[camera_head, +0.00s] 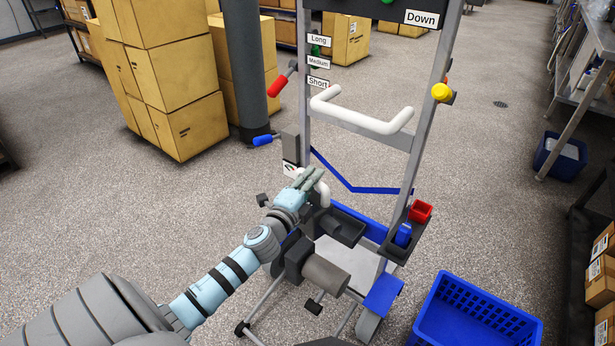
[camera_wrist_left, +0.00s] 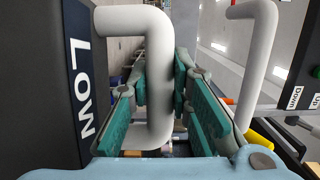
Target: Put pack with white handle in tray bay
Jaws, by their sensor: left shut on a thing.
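A white handle (camera_head: 323,190) shows at my left gripper (camera_head: 307,181), on the left side of the wheeled stand. In the left wrist view the handle (camera_wrist_left: 155,80) is a bent white bar joined to a dark body (camera_wrist_left: 35,90) marked LOW. My left gripper is shut on this handle, its green-padded fingers (camera_wrist_left: 158,105) on either side. In the head view my gripper partly hides the handle, and the pack's body is hard to make out. A black open tray (camera_head: 343,226) sits on the stand just right of my gripper and looks empty.
A second dark holder (camera_head: 398,250) carries a red cup (camera_head: 420,211) and a blue item (camera_head: 403,234). The stand has a white push bar (camera_head: 362,118) and coloured knobs. A blue crate (camera_head: 470,315) stands on the floor at right. Cardboard boxes (camera_head: 180,95) stand behind.

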